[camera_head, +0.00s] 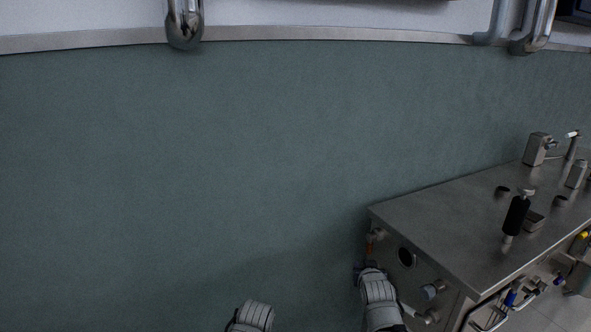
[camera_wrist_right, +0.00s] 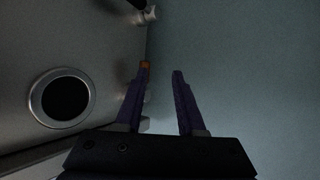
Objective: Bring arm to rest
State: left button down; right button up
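My right arm (camera_head: 380,298) reaches up from the bottom of the head view, beside the end wall of a steel cabinet. My right gripper (camera_wrist_right: 161,70) shows in the right wrist view with two dark purple fingers. The fingers are apart with nothing between them. An orange-tipped part (camera_wrist_right: 145,65) shows at the left fingertip, and I cannot tell whether they touch. Part of my left arm (camera_head: 252,316) shows at the bottom edge of the head view. My left gripper is not visible.
The steel cabinet (camera_head: 430,212) stands at the right, with a round dark port (camera_wrist_right: 63,98) and fittings (camera_head: 434,289) on its end wall. A black pump bottle (camera_head: 516,215) and a dispenser (camera_head: 536,149) stand on top. The green wall (camera_head: 200,170) is bare.

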jog(key=s+a+f+n+g+y, duration=0.1)
jog(key=s+a+f+g, duration=0.25)
jog(key=a, duration=0.25)
jog(key=s+a+f+n+g+y, duration=0.1)
jog(key=s+a+f+n+g, duration=0.15)
jog(key=s+a+f, duration=0.3)
jog(key=s+a+f+n+g, duration=0.3)
jog(key=s+a+g, duration=0.45)
jog(key=s, duration=0.65)
notch_tip(320, 180, up, 29)
jog(key=p, duration=2.9)
jog(key=shift+a+r+t+h, duration=0.2)
jog(key=shift+a+t+h, duration=0.1)
jog(key=shift+a+t, duration=0.15)
jog(key=shift+w+m, duration=0.1)
jog(key=shift+m, duration=0.15)
